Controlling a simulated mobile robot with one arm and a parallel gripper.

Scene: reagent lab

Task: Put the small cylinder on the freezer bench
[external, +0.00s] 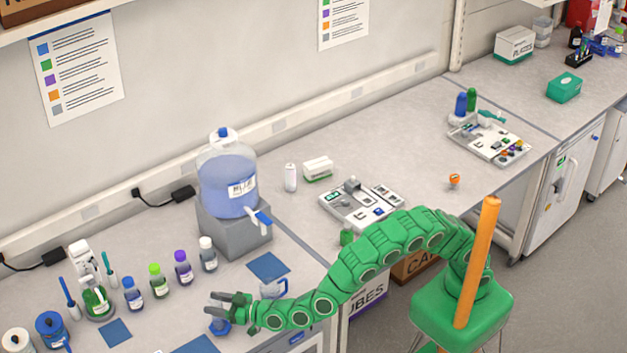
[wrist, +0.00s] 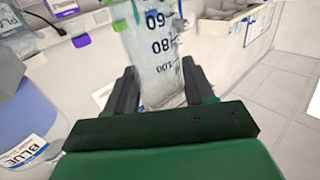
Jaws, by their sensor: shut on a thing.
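The small cylinder (wrist: 158,55) is clear, with black marks 60, 80 and 100, and stands between the fingers of my gripper (wrist: 160,82) in the wrist view. My gripper (external: 214,306) is shut on it above the left bench. In the external view the clear body is hard to make out; a blue foot (external: 218,327) shows just below the fingers. Whether it touches the bench I cannot tell. A bench (external: 590,75) runs at the far right, above a white cabinet door (external: 565,185) that looks like a freezer.
Several capped bottles (external: 183,267) stand left of my gripper. A large blue-liquid jug (external: 228,180) sits on a grey block behind it. A grey device tray (external: 360,205) is mid-bench. A green box (external: 564,88) sits on the far-right bench.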

